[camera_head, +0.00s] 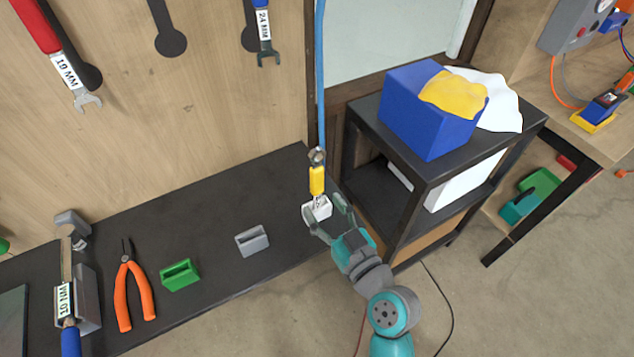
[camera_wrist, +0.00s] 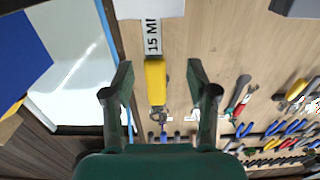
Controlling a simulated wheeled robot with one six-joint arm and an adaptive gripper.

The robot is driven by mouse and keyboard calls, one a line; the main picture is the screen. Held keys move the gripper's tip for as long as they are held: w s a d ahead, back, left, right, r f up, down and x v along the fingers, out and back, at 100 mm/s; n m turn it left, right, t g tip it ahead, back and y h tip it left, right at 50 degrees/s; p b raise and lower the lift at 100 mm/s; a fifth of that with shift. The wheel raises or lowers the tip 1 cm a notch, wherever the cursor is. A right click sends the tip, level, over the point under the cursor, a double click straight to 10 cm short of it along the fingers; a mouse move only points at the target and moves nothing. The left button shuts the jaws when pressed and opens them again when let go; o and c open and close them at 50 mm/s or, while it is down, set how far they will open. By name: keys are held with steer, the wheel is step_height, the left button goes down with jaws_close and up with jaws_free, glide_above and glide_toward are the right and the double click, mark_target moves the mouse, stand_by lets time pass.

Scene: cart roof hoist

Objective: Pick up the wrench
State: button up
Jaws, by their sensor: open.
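A wrench with a yellow handle (camera_head: 317,180) stands upright, handle up, at a small white holder (camera_head: 318,209) on the right end of the dark bench. In the wrist view the yellow handle (camera_wrist: 155,82) shows between my fingers, with a "15 MM" label on the shank beside the white holder (camera_wrist: 148,8). My gripper (camera_head: 328,216) is at the bench's right edge by the holder. In the wrist view my gripper (camera_wrist: 160,78) is open, one finger on each side of the wrench, with gaps visible. The jaw end of the wrench is hidden.
A grey holder (camera_head: 252,241), a green holder (camera_head: 180,275) and orange pliers (camera_head: 133,292) are on the bench (camera_head: 205,230). A black shelf cart (camera_head: 440,158) with a blue box (camera_head: 420,125) stands to the right.

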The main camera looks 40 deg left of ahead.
mark_target(318, 195)
steer(key=x, duration=0.5)
steer(key=shift+w+d+f, duration=0.1)
steer(key=shift+w+f, duration=0.1)
steer(key=shift+w, duration=0.15)
jaws_close()
